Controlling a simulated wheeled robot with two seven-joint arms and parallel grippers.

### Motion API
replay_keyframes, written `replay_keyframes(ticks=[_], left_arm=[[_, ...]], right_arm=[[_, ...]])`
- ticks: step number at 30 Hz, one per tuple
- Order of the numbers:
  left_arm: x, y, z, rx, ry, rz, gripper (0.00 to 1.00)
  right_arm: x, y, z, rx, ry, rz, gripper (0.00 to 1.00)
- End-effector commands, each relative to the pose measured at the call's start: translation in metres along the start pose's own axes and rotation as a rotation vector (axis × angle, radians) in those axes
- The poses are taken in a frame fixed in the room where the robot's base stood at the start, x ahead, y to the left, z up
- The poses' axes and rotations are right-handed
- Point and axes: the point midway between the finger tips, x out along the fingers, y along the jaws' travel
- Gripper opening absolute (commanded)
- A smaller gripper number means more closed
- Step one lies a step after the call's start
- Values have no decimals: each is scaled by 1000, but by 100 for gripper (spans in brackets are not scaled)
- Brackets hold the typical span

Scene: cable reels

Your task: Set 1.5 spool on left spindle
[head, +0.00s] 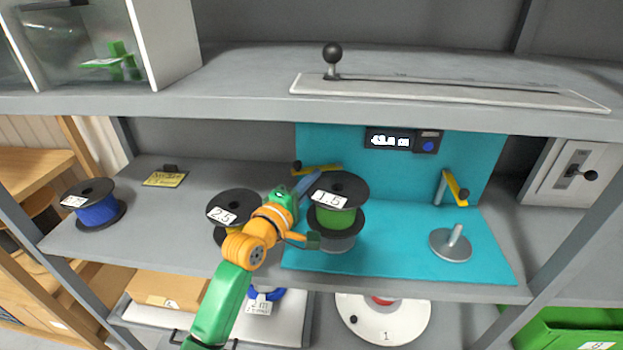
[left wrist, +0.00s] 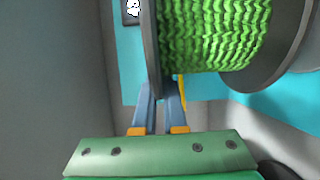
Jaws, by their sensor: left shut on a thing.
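The 1.5 spool (head: 333,216) has black flanges and green cable, and its white label reads 1.5. It is upright over the grey base of the left spindle (head: 336,243) on the teal panel. The spindle's post is hidden by the spool, so I cannot tell whether it is inside the bore. My left gripper (head: 308,186) is shut on the rim of the spool's upper flange from the left. The left wrist view shows both fingers (left wrist: 160,103) at the flange edge and the green cable (left wrist: 215,35) beyond. My right gripper is not in view.
The right spindle (head: 453,243) stands bare. The 2.5 spool (head: 234,203) is partly hidden behind my left arm. A blue-cable spool (head: 97,210) stands at far left. A shelf (head: 240,85) with a slotted rail overhangs above. A display (head: 402,140) is on the teal back.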

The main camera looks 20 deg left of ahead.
Motion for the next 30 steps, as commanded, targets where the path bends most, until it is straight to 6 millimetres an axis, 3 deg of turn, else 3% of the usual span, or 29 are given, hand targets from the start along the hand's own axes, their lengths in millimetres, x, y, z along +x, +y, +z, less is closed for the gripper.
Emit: replay_keyframes(ticks=[11,30], left_arm=[[0,1,0,-1,0,4,0],[0,-27,0,-1,0,4,0]], right_arm=[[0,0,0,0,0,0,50],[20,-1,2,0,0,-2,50]])
